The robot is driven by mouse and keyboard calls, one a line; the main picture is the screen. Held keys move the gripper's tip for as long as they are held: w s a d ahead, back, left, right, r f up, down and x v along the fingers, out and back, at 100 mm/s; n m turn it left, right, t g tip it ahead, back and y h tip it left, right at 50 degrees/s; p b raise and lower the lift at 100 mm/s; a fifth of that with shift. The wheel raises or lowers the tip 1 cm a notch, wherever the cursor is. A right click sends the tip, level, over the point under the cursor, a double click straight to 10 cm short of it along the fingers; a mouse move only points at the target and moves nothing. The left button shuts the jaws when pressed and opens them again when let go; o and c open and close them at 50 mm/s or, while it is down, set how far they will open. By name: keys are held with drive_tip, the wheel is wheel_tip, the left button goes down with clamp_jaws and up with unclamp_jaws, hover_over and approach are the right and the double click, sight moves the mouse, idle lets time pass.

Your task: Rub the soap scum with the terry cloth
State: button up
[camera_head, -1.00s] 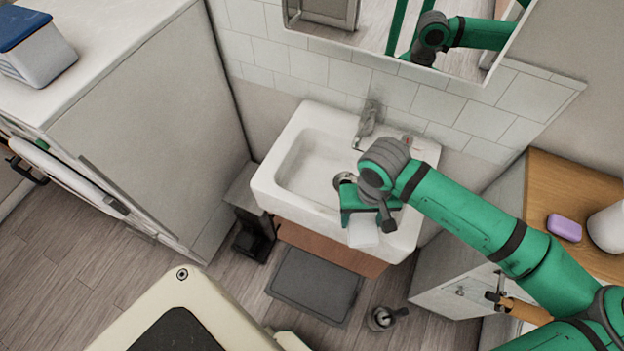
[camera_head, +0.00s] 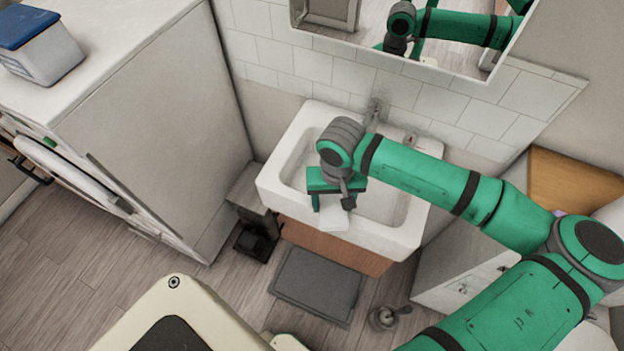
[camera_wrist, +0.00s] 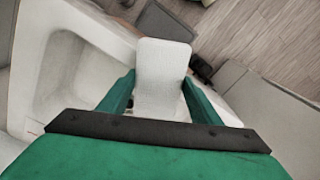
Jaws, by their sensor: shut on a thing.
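The white terry cloth (camera_head: 334,218) is a small, flat, pale piece held in my gripper (camera_head: 333,206), over the front part of the white sink (camera_head: 275,192). In the wrist view the cloth (camera_wrist: 163,65) sticks out past the two green fingers of my gripper (camera_wrist: 158,85), which are shut on it. The sink basin (camera_wrist: 75,65) is at the left in that view. I cannot tell whether the cloth touches the sink. I cannot clearly make out any soap scum; my arm and gripper hide part of the basin.
A faucet (camera_head: 375,112) stands at the sink's back, below a mirror (camera_head: 345,35). A tall white cabinet (camera_head: 165,130) is at the left. A wood-topped cabinet (camera_head: 565,182) is at the right. A grey mat-like panel (camera_head: 315,285) and a small metal item (camera_head: 383,318) are on the floor.

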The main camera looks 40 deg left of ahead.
sight(321, 200)
drive_tip(key=shift+s+a, duration=0.2)
drive_tip(key=shift+a, duration=0.6)
drive_tip(key=shift+s+a, duration=0.15)
drive_tip(key=shift+a, duration=0.6)
drive_tip(key=shift+s+a, duration=0.2)
drive_tip(key=shift+a, duration=0.55)
drive_tip(key=shift+s+a+r, duration=0.1)
drive_tip(key=shift+a+r, duration=0.1)
drive_tip(key=shift+r, duration=0.05)
drive_tip(key=r, duration=0.3)
drive_tip(key=shift+w+d+r, duration=0.1)
drive_tip(key=shift+w+r, duration=0.1)
drive_tip(key=shift+r, duration=0.15)
drive_tip(key=shift+s+r, duration=0.15)
drive_tip(key=shift+r, duration=0.85)
drive_tip(key=shift+s+r, duration=0.1)
drive_tip(key=shift+r, duration=0.9)
